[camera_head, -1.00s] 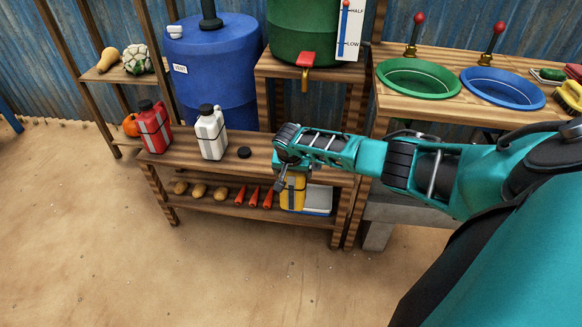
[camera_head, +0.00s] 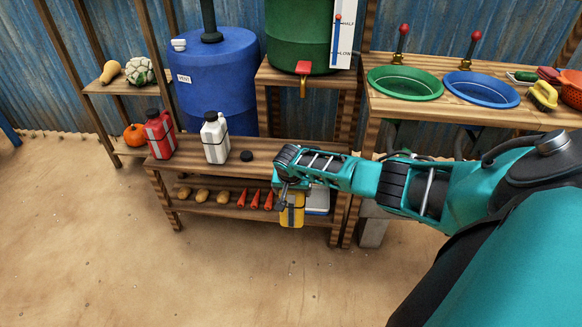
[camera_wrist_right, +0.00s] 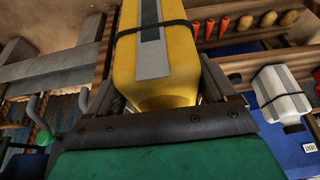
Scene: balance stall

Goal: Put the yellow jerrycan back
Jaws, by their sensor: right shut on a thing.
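The yellow jerrycan (camera_head: 291,214) hangs low at the front of the wooden bench, by the right end of its lower shelf. A dark strap runs around it. My right gripper (camera_head: 287,182) is shut on it from above; the gripper and forearm hide its top. In the right wrist view, the jerrycan (camera_wrist_right: 160,50) sits between the fingers, with a grey band down its side. Its lower edge overlaps the shelf's front edge in the head view; I cannot tell whether they touch. A red jerrycan (camera_head: 160,136) and a white jerrycan (camera_head: 215,141) stand upright on the bench top. My left gripper is not in view.
A black cap (camera_head: 246,156) lies on the bench top, right of the white jerrycan. The lower shelf holds potatoes (camera_head: 203,195), carrots (camera_head: 255,200) and a white-and-blue item (camera_head: 318,202). A blue barrel (camera_head: 215,80) stands behind. The sandy floor in front is clear.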

